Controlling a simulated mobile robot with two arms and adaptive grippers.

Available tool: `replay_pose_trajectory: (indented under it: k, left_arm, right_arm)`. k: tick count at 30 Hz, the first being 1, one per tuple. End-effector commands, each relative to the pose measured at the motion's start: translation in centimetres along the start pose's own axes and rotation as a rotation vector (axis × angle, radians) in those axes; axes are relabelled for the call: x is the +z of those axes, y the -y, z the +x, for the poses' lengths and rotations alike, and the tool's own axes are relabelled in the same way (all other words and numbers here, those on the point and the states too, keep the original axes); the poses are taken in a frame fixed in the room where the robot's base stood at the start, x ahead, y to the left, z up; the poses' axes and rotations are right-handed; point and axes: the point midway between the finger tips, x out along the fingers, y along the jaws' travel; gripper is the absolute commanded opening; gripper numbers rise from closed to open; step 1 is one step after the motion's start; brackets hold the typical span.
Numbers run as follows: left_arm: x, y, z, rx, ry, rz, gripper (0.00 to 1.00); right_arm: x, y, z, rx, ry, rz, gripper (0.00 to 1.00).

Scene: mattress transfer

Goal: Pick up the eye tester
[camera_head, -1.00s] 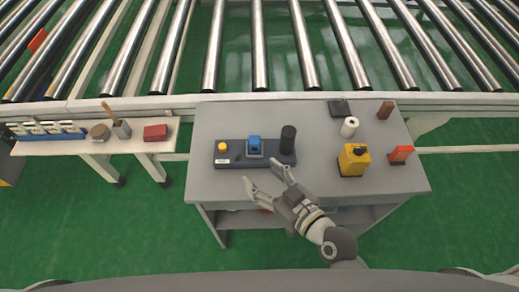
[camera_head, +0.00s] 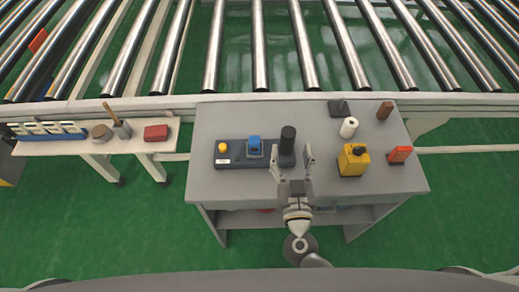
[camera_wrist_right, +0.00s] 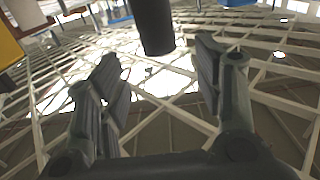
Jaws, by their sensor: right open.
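Nothing in view is labelled as the eye tester, so I cannot tell for certain which item it is. A black cylinder (camera_head: 288,139) stands upright at the right end of a dark base (camera_head: 236,164) on the grey table. The base also carries a blue block (camera_head: 254,144) and a yellow button (camera_head: 222,147). My right gripper (camera_head: 292,160) is open and empty, just on the near side of the cylinder. In the right wrist view the cylinder (camera_wrist_right: 153,25) shows beyond the gap between the open fingers (camera_wrist_right: 160,65), not clasped. My left gripper is not in view.
On the grey table (camera_head: 235,118), right of my gripper, are a yellow box (camera_head: 353,162), a white roll (camera_head: 349,127), an orange-red item (camera_head: 400,154), a brown block (camera_head: 385,110) and a dark item (camera_head: 339,108). A roller conveyor (camera_head: 260,50) runs behind. A side shelf (camera_head: 75,147) stands left.

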Motion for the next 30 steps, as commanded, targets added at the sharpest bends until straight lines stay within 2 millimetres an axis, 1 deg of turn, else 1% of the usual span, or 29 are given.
replay_pose_trajectory:
  k: [1,3,11,18,21,24,30]
  left_arm:
    - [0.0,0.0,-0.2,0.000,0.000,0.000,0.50]
    - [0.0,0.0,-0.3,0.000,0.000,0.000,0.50]
    - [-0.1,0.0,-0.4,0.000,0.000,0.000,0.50]
    - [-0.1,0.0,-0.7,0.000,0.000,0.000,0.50]
    - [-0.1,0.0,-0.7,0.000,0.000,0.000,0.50]
    - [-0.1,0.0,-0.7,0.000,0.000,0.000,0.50]
    - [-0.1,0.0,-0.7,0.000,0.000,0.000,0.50]
  right_arm:
    - [-0.1,0.0,0.8,-0.001,-0.002,-0.001,0.61]
    - [-0.1,0.1,1.5,-0.002,-0.001,0.000,0.61]
    - [0.0,0.0,3.2,-0.002,-0.001,-0.001,0.61]
    - [0.0,-0.1,6.3,-0.003,-0.002,-0.002,0.61]
    - [0.0,-0.1,7.2,-0.002,0.000,-0.001,0.61]
    - [0.1,-0.1,7.6,-0.003,0.001,-0.001,0.61]
    - [0.1,-0.1,7.6,-0.003,0.001,0.000,0.61]
